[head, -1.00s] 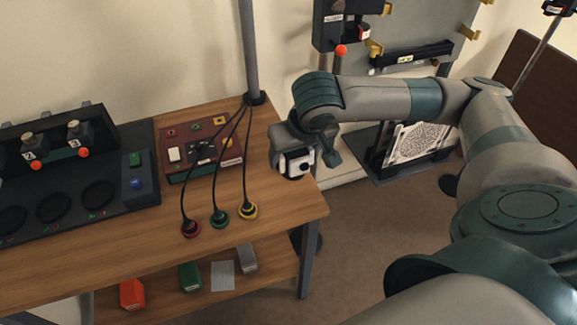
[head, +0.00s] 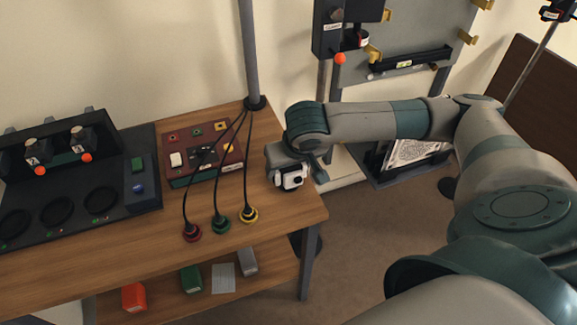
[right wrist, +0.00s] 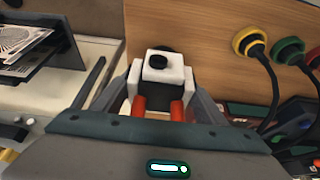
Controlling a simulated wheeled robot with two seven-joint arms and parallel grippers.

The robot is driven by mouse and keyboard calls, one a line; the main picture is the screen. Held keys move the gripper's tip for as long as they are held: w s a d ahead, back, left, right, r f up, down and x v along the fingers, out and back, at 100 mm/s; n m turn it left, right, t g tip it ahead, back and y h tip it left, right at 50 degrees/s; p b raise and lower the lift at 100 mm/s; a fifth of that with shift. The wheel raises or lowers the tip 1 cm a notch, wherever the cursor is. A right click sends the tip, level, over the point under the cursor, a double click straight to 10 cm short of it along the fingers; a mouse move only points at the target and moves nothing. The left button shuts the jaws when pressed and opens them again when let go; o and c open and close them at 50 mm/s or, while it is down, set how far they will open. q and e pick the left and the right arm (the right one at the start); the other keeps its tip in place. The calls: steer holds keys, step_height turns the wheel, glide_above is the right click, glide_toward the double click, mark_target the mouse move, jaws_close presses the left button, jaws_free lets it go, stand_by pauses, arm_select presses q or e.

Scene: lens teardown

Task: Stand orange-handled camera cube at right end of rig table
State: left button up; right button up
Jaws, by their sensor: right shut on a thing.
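The camera cube (head: 291,178) is a small white block with a dark round lens, at the right end of the wooden rig table (head: 262,270). My right gripper (head: 280,160) is over that end of the table and is shut on the cube. In the right wrist view the cube (right wrist: 160,72) sits between the fingers of my right gripper (right wrist: 158,95), with two orange handle posts (right wrist: 177,111) behind it. I cannot tell whether the cube touches the tabletop. My left gripper is not in view.
Red, green and yellow plugs (head: 248,214) with black cables lie left of the cube. A dark red box (head: 205,160) and a grey pole (head: 250,60) stand behind. A dark station (head: 80,205) fills the left side. The table's right edge is close to the cube.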

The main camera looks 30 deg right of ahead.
steer(key=shift+f, duration=0.1)
stand_by(0.3)
steer(key=shift+f, duration=0.1)
steer(key=o, duration=1.5)
